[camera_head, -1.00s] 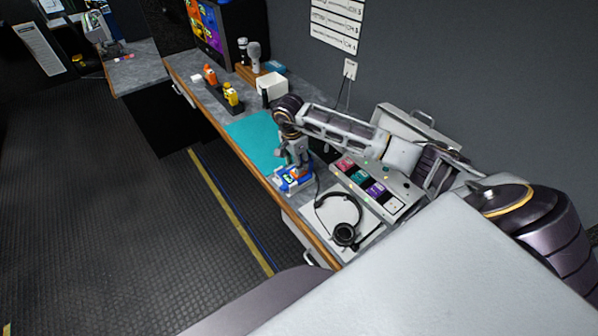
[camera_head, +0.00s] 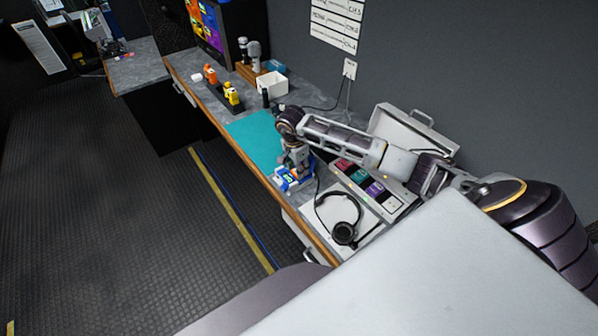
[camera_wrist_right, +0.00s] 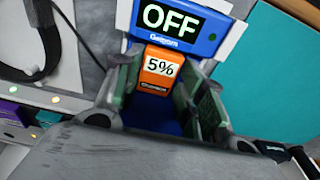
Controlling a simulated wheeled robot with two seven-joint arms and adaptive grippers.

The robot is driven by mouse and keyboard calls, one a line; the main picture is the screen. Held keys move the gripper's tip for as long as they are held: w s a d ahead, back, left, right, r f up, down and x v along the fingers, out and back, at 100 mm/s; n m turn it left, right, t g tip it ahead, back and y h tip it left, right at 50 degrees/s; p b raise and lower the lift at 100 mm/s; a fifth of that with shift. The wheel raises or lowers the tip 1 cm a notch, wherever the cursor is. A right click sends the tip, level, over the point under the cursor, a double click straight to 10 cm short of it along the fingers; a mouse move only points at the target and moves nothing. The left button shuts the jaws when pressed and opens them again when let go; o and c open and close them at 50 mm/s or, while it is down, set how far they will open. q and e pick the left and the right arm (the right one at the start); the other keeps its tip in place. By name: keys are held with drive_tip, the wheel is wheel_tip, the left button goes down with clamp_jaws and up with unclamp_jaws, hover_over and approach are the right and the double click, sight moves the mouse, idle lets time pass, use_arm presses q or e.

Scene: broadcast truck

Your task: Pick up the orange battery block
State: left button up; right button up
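The orange battery block (camera_wrist_right: 159,69), marked 5%, sits in the blue charger (camera_wrist_right: 178,25), whose display reads OFF. In the head view the charger (camera_head: 291,181) is on the desk at the near edge of the teal mat, and my right gripper (camera_head: 294,166) is directly above it, hiding most of the block. In the right wrist view my right gripper (camera_wrist_right: 160,88) is open, with one finger on each side of the block's near end. Gaps show beside the block, so no grip is visible. My left gripper is not in view.
A headset (camera_head: 342,232) lies on a white pad near the charger. A button panel (camera_head: 371,187) stands to the right, with an open case (camera_head: 405,133) behind. Other orange (camera_head: 210,75) and yellow (camera_head: 232,96) blocks stand farther along the desk. The teal mat (camera_head: 252,138) is clear.

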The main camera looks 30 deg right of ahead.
drive_tip(key=shift+s+f, duration=0.2)
drive_tip(key=shift+f, duration=0.05)
drive_tip(key=c, duration=0.5)
drive_tip(key=shift+w+r, duration=0.1)
drive_tip(key=shift+r, duration=0.3)
drive_tip(key=shift+r+b, duration=1.05)
drive_tip(key=shift+r, duration=3.7)
clamp_jaws()
drive_tip(key=shift+w, duration=0.1)
